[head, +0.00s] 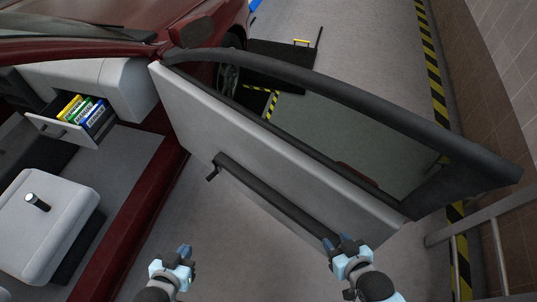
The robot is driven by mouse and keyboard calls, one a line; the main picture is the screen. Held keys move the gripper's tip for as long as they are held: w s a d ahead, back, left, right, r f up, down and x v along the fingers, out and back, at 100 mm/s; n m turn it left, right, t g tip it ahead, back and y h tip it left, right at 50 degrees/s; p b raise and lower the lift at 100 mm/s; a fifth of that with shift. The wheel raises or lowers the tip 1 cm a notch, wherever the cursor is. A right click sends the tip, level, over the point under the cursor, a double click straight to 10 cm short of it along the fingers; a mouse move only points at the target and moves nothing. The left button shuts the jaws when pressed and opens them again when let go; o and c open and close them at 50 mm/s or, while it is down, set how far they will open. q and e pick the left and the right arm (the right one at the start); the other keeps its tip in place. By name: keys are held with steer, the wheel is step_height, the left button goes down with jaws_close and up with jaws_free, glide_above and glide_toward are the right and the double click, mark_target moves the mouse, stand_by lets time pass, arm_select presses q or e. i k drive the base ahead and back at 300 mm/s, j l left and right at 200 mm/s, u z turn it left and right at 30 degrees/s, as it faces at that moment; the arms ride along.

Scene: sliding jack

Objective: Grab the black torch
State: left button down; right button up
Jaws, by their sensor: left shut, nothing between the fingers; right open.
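The black torch (38,203) is a short dark cylinder with a pale end. It lies on the light grey car seat (40,240) at the left of the head view. My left gripper (184,252) is shut and empty, low in the view, well to the right of the seat and torch. My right gripper (339,243) is open, further right, in front of the lower part of the open car door (230,135). It overlaps the end of the door's dark handle bar in the view; I cannot tell whether they touch.
The open glove box (57,129) holds several coloured booklets (82,110). The red door sill (128,225) lies between my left gripper and the seat. The door with its black bar (280,198) blocks the middle. A metal railing (485,220) stands at the right. Grey floor is clear near my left gripper.

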mark_target(31, 198)
steer(key=u, duration=1.9)
steer(key=i+l+u, duration=0.15)
steer(key=i+u, duration=0.15)
steer(key=i, duration=0.15)
steer(key=i+l+u, duration=0.3)
steer(key=i, duration=0.15)
steer(key=i+l+u, duration=0.3)
steer(key=i+j, duration=0.05)
steer(key=i, duration=0.1)
